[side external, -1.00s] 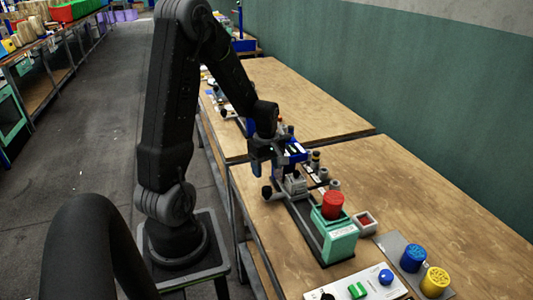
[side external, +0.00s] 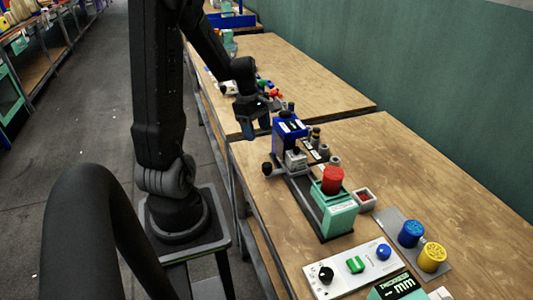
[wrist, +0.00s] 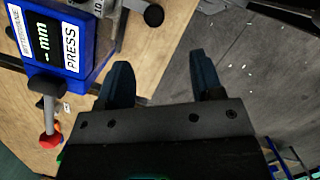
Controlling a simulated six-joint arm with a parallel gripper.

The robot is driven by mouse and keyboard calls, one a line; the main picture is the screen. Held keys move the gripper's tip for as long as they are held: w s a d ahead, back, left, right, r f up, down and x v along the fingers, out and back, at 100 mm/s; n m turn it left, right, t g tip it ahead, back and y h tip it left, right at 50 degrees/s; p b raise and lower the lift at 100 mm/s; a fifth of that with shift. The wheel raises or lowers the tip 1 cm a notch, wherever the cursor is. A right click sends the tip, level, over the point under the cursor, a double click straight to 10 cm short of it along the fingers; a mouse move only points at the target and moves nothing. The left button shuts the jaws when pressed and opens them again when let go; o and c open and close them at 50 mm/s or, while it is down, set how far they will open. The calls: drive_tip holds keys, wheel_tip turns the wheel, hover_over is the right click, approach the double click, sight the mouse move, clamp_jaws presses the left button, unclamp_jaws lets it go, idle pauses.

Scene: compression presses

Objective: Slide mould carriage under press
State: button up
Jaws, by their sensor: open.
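A blue press head (side external: 290,128) stands at the far end of a dark rail on the bench. A grey block, probably the mould carriage (side external: 296,161), sits in front of it, with a black round knob (side external: 267,169) sticking out to the left. I cannot tell whether the block is under the press. My gripper (side external: 258,132) is open and empty, left of and behind the press head, apart from it. In the wrist view my fingers (wrist: 162,82) are spread over floor and bench edge. The press head (wrist: 65,35) is at upper left, the knob (wrist: 153,15) at top.
A green block (side external: 337,216) with a red cylinder (side external: 333,180) stands at the rail's near end. A small tray (side external: 365,200), a control panel (side external: 352,268), and blue (side external: 411,233) and yellow (side external: 433,257) cylinders are nearer. Small grey parts stand right of the press.

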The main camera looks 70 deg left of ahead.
sight(266, 164)
drive_tip(key=f+n, duration=0.1)
drive_tip(key=f, duration=0.3)
drive_tip(key=w+d+f+t, duration=0.1)
drive_tip(key=f, duration=0.3)
drive_tip(key=w+f+n+h, duration=0.1)
drive_tip(key=f, duration=0.4)
drive_tip(key=shift+w+d+n+t, duration=0.15)
drive_tip(key=shift+d+n+t, duration=0.15)
drive_tip(key=shift+d+t, duration=0.1)
clamp_jaws()
